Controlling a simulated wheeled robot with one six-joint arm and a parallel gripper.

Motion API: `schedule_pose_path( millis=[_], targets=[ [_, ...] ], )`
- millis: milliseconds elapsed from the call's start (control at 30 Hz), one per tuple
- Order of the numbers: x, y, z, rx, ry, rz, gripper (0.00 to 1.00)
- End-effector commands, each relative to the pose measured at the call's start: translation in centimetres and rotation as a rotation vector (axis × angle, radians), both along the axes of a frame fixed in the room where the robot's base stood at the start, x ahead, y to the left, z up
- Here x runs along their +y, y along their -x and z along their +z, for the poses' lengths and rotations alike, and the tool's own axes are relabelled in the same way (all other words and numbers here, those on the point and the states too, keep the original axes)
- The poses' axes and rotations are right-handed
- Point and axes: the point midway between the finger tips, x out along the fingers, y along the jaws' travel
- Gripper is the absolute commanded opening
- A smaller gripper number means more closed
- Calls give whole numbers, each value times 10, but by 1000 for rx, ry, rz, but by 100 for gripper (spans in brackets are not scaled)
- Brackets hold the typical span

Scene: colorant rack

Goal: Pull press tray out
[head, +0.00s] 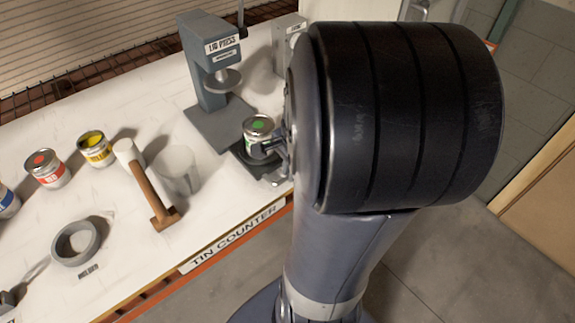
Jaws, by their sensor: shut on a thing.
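The lid press (207,85) is a blue-grey machine with a round plate on a flat base, at the back of the white counter. The dark press tray (244,163) lies at the front right of that base, near the counter's front edge. A tin with a green dot on its lid (257,129) stands upright on or just behind the tray. My gripper (269,164) is low at the tray's front right, close beside the tin, shut on the tray's edge. The exact grip point is small and partly hidden by my gripper and arm.
Yellow (96,149) and red (47,170) tins and a grey ring holder (76,243) are farther left. A grey box (288,45) stands behind. My arm hides the counter's right side.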

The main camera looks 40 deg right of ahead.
Motion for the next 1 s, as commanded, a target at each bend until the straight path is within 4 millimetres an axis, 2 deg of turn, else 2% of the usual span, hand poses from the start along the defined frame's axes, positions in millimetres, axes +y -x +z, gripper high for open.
schedule_pose_path(
  millis=[67,100,333,667,767,1000],
  targets=[
    [-1,-1,1,-4,4,0,0],
    [-1,-1,1,-4,4,0,13],
    [-1,-1,1,-2,2,1,32],
    [-1,0,6,-2,2,1,33],
    [-1,1,18,-5,4,0,33],
    [-2,10,66,-6,6,-1,33]
  ],
)
